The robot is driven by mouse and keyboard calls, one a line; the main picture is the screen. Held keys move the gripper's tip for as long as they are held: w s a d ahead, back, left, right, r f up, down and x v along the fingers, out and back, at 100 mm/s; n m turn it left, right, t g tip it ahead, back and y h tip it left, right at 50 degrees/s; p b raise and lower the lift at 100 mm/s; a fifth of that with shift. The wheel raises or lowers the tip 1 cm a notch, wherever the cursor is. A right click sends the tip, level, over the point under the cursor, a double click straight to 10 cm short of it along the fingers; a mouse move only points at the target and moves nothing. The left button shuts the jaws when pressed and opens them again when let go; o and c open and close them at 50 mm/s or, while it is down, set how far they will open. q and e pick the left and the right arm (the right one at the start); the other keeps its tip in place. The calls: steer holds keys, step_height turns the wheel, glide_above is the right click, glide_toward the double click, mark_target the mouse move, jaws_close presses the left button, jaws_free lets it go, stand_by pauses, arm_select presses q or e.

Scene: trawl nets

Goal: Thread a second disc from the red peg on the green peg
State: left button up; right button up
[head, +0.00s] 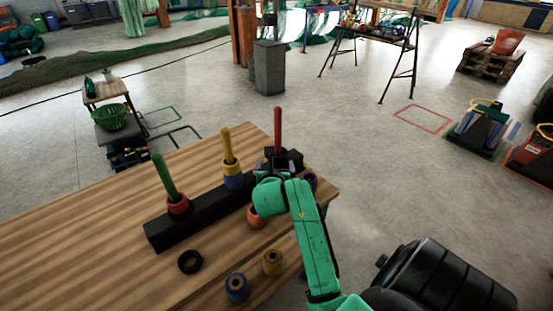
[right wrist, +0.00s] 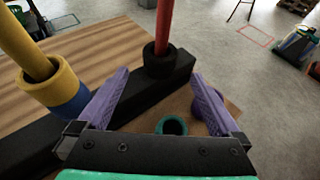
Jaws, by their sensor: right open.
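The red peg (head: 278,130) stands upright at the far right end of the black base (head: 160,236). One black disc (right wrist: 161,60) sits low around it in the right wrist view. The green peg (head: 164,178) stands at the left end with one red disc (head: 178,205) around its foot. My right gripper (right wrist: 160,78) is open and empty. Its purple fingers point toward the red peg and its black disc, apart from both. In the head view the right gripper (head: 272,172) partly hides the base near the red peg. My left gripper is not in view.
The yellow peg (head: 227,140) between them carries a yellow disc above a blue disc (head: 233,181). Loose black (head: 190,262), blue (head: 237,288), yellow (head: 272,262) and red (head: 256,217) discs lie in front of the base. Green (right wrist: 172,126) and purple discs lie near my fingers.

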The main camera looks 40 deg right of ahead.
mark_target(278, 110)
steer(key=x, duration=1.3)
steer(key=shift+d+p, duration=0.1)
steer(key=shift+p, duration=0.25)
steer(key=c, duration=1.2)
step_height(278, 110, up, 17)
steer(key=p, duration=1.6)
steer(key=shift+f, duration=0.2)
step_height(278, 110, up, 2)
steer(key=shift+r+p, duration=0.2)
steer(key=shift+p, duration=0.95)
steer(key=shift+r, duration=1.35)
